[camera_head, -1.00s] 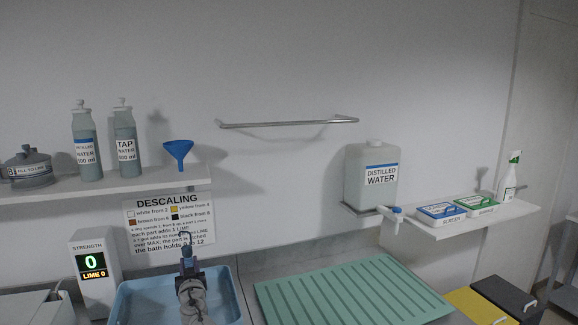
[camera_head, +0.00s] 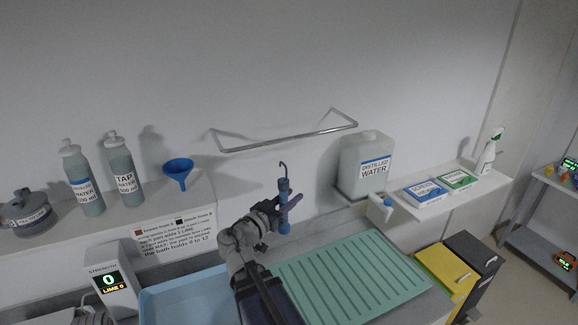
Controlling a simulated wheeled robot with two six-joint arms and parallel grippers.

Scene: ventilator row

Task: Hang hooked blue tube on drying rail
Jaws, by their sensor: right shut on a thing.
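The blue tube (camera_head: 284,188) is upright, with a dark hook at its top end. My right gripper (camera_head: 285,208) is shut on the tube's middle and holds it in the air above the back edge of the green drying mat. The drying rail (camera_head: 290,138) is a metal bar on the wall with an arm at each end. The hook's tip shows a little below the rail's bar in the picture and apart from it. My left gripper is not in view.
The green ribbed mat (camera_head: 345,285) lies empty on the counter, with a blue basin (camera_head: 185,300) to its left. A distilled water canister (camera_head: 366,165) stands right of the rail. A shelf at left holds bottles and a blue funnel (camera_head: 178,172).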

